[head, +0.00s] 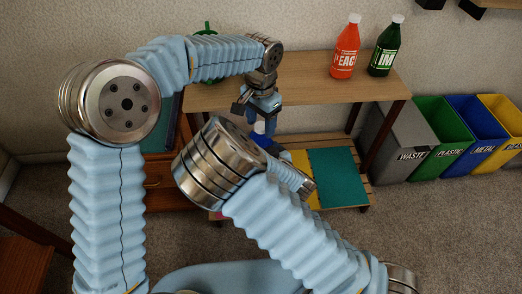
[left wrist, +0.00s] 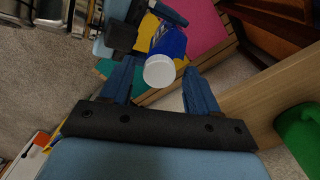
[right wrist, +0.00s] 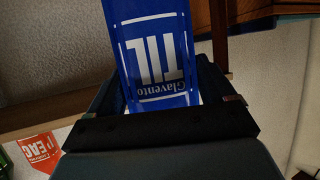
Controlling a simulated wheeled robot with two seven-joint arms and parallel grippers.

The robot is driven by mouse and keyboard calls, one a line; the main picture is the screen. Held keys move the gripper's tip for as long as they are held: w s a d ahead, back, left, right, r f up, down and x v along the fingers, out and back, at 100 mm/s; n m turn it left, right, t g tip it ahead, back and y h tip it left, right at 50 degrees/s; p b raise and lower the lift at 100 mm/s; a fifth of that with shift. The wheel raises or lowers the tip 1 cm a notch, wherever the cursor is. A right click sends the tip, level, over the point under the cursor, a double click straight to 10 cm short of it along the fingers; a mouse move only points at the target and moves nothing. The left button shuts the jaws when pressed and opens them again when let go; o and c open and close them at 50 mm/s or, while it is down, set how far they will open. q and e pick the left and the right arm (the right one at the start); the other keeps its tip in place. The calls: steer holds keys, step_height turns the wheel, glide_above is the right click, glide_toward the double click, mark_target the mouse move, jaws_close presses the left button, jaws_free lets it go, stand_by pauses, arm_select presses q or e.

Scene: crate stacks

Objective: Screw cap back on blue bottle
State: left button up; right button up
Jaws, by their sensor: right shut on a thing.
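The blue bottle (right wrist: 157,55) with a white label fills the top of the right wrist view. My right gripper (right wrist: 165,85) is shut on its body. In the left wrist view the bottle (left wrist: 171,42) has the white cap (left wrist: 159,71) at its top end; how tightly it sits cannot be told. My left gripper (left wrist: 158,90) is open, with one finger on each side of the cap and a gap to both. In the head view my left gripper (head: 262,105) points down just above the cap (head: 259,127). My right arm hides most of the bottle there.
A wooden table (head: 300,75) holds a red bottle (head: 345,48) and a dark green bottle (head: 385,46). Below is a low slatted rack with yellow and teal (head: 337,176) panels. Several recycling bins (head: 405,140) line the wall at right. A green object (left wrist: 303,135) shows at lower right.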

arm_select(q)
steer(key=shift+r, duration=2.25)
step_height(320, 180, up, 4)
steer(key=n, duration=0.5)
steer(key=shift+f, duration=0.2)
steer(key=shift+f, duration=0.1)
steer(key=shift+f, duration=3.95)
